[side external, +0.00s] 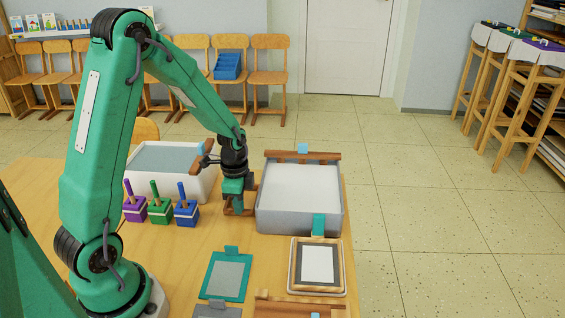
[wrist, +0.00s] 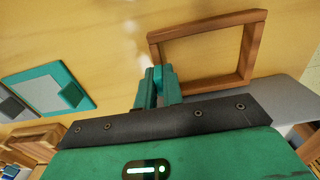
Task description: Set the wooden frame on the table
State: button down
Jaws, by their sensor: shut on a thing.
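My gripper (side external: 235,188) points down over the table (side external: 185,245), between two box-like trays. It is shut on a brown wooden frame (side external: 238,212), holding it by one side. In the wrist view, my gripper's fingers (wrist: 158,84) close on the left side of the wooden frame (wrist: 247,52). The frame is an open rectangle with bare yellow table (wrist: 100,30) showing through it. The frame is low, close to the tabletop; I cannot tell whether it touches it. My gripper hides part of it in the side view.
A grey tray with a white inside (side external: 259,215) stands close on the right. A white bin (side external: 195,185) is behind left. Purple (side external: 134,210), green (side external: 160,212) and blue (side external: 186,213) blocks with handles stand left. A teal-framed panel (side external: 226,277) and stacked frames (side external: 342,275) lie in front.

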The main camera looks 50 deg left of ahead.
jog(key=c, duration=1.5)
grip_release()
jog(key=shift+o, duration=0.2)
jog(key=shift+r, duration=0.1)
jog(key=shift+r, duration=3.85)
